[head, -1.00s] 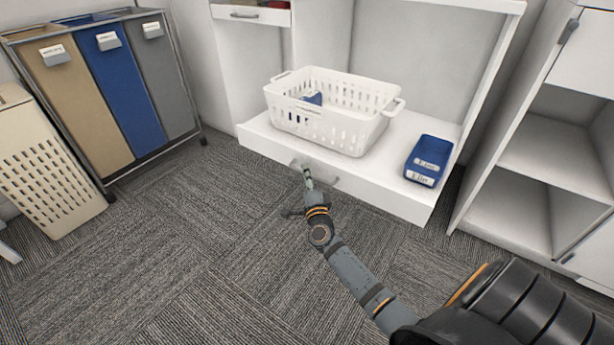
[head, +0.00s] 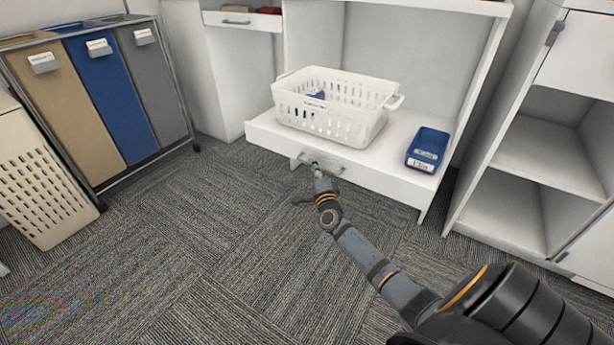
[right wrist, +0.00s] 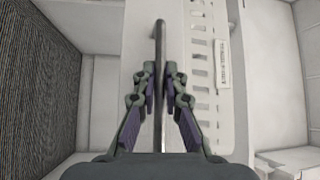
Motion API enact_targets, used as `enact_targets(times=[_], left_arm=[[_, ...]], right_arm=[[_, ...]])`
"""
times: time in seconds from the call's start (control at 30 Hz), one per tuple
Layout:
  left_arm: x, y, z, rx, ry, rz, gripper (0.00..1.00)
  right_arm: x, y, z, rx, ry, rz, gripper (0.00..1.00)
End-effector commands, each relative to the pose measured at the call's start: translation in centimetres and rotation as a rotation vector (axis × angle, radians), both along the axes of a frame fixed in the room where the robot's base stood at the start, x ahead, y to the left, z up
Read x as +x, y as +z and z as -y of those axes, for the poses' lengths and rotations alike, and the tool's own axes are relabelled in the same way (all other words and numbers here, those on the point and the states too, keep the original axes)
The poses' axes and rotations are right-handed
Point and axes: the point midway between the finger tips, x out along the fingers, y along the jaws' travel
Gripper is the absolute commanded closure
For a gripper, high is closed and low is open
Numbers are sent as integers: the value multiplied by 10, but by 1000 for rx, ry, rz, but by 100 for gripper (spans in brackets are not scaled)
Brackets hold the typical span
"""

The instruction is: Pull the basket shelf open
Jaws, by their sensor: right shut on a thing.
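The basket shelf (head: 395,176) is a white low board with a front face and a bar handle (head: 337,170). A white slotted basket (head: 352,125) stands on it, with something blue inside. A labelled blue bin (head: 428,146) sits on its right end. My right gripper (head: 314,166) is at the handle in the head view. In the right wrist view, the fingers (right wrist: 160,72) of this gripper are closed on either side of the handle bar (right wrist: 160,38). How far the shelf stands out is hard to tell. My left gripper is not in view.
A sorter with tan, blue and grey bags (head: 108,95) stands at the left, beside a cream hamper (head: 40,175). An open white cabinet (head: 530,170) stands at the right. The carpet (head: 200,240) in front of the shelf is clear.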

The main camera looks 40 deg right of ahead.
Motion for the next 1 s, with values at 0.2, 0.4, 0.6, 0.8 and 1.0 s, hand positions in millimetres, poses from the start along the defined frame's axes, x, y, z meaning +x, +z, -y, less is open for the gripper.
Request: enact_targets(times=[0.2, 0.4, 0.6, 0.8, 1.0], left_arm=[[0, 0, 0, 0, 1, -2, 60], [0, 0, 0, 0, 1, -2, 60], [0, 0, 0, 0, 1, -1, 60], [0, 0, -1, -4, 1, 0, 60], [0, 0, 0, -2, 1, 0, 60]], right_arm=[[2, 2, 3, 1, 1, 3, 100], [2, 2, 3, 1, 1, 3, 80], [2, 1, 3, 1, 0, 1, 66], [0, 0, 3, 1, 0, 0, 66], [-28, -5, -9, 1, 2, -2, 66]])
